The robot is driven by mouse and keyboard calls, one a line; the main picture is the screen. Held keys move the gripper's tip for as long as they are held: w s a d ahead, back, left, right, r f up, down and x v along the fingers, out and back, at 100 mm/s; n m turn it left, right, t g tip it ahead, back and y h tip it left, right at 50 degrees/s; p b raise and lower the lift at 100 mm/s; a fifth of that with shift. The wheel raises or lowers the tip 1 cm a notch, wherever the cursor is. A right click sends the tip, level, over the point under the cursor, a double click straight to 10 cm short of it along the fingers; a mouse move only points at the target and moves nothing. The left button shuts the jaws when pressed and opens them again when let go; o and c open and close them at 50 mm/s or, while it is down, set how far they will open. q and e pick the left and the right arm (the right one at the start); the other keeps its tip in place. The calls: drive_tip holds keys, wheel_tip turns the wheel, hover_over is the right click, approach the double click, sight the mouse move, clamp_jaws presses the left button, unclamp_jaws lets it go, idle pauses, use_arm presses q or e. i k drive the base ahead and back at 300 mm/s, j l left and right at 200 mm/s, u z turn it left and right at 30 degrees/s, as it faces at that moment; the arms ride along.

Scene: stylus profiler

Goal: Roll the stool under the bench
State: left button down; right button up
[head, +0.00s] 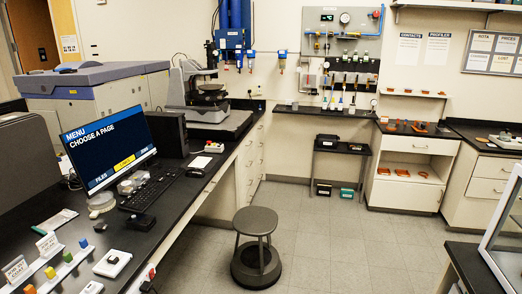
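The stool (256,222) is dark grey with a round seat, thin legs and a round black base. It stands upright on the floor, just right of the bench. The bench (176,214) has a black top and light cabinet sides and runs along the left. An opening under the bench shows to the left of the stool, partly hidden by the top. The stool is clear of the bench front as far as I can see. Neither of my grippers is in view.
Tiled floor (330,235) is free right of and behind the stool. A monitor (108,148), a keyboard (160,190) and small items are on the bench. A small black cart (341,150) stands at the back wall. A dark table (470,265) edges in at lower right.

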sight(256, 265)
drive_tip(key=i, duration=1.7)
drive_tip(key=l+z, duration=0.05)
drive_tip(key=l, duration=0.05)
